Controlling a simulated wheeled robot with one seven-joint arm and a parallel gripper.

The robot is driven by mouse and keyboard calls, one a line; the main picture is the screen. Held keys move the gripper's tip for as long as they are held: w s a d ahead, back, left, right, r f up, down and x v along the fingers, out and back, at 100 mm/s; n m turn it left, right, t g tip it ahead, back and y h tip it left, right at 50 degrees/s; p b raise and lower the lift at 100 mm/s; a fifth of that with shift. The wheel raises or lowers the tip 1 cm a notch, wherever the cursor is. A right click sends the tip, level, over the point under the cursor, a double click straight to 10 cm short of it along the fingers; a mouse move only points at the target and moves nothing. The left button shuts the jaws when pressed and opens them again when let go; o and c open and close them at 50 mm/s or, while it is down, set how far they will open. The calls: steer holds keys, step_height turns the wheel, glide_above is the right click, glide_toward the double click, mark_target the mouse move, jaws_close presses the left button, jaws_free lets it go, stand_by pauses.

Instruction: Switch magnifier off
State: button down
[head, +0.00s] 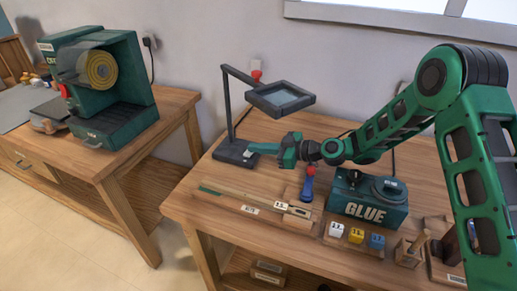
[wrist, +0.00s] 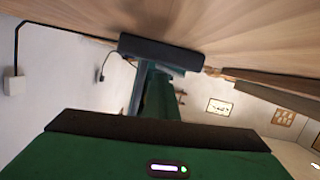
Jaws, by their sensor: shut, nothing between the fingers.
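The magnifier stands on the wooden workbench, with a dark base (head: 236,152), a thin post and a square framed lens (head: 282,98) held out to the right. A small pale part (head: 248,154) shows on top of the base, perhaps its switch. My gripper (head: 264,148) is shut and empty, pointing left at the right side of the base, with its tips close to the pale part. I cannot tell whether they touch. In the wrist view, my green gripper (wrist: 158,92) reaches toward a dark block (wrist: 160,50), which looks like the base.
A green glue box (head: 368,198), a blue tool (head: 308,185) and small numbered blocks (head: 355,235) lie to the right of or in front of my gripper. A wooden ruler-like strip (head: 245,198) lies near the front edge. A green machine (head: 100,85) stands on the left table.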

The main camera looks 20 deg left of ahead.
steer(key=d+r, duration=0.6)
steer(key=d, duration=0.3)
steer(key=shift+w+d, duration=0.2)
steer(key=shift+d, duration=0.2)
steer(key=shift+r, duration=0.1)
